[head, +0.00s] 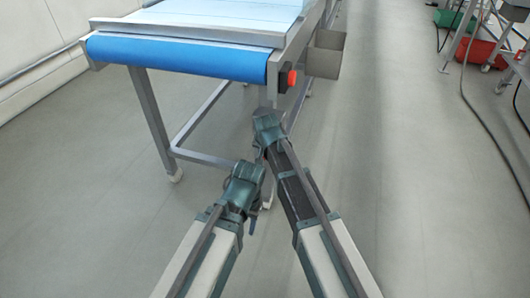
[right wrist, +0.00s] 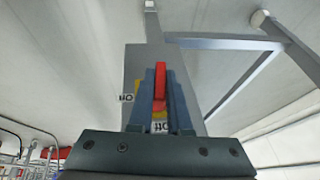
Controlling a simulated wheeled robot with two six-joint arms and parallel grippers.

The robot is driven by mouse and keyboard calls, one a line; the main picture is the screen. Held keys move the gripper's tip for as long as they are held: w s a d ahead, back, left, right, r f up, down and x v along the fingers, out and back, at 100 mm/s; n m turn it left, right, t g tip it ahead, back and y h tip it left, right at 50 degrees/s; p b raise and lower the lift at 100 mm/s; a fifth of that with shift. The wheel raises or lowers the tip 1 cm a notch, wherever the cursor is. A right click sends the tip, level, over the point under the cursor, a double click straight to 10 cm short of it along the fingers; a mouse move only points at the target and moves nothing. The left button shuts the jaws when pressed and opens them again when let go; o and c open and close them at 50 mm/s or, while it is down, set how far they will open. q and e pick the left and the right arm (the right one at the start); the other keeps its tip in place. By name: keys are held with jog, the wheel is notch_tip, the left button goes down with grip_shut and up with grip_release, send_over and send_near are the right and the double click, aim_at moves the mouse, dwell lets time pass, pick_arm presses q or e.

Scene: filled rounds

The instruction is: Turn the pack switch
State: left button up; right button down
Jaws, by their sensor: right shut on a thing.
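The pack switch has a red handle (right wrist: 160,82) on a yellow plate (right wrist: 141,100), set on a grey panel (right wrist: 143,62). Small white labels sit at its left and below it; I cannot read them surely. In the right wrist view the handle stands about upright between the two fingers of my right gripper (right wrist: 160,100), which is shut on it. In the head view my right gripper (head: 266,114) is at the conveyor's near right leg and the switch is hidden. My left gripper (head: 256,178) is lower and to the left, its fingers unclear.
A conveyor (head: 180,53) with a blue roller end stands ahead. A red button (head: 292,78) sits on its corner, just above my right gripper. A grey bin (head: 326,55) hangs on its right side.

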jog(key=shift+a+h, duration=0.1)
jog(key=shift+h, duration=0.6)
jog(key=shift+g, duration=0.3)
jog(key=c, duration=0.9)
grip_release()
jog(key=shift+o, duration=0.2)
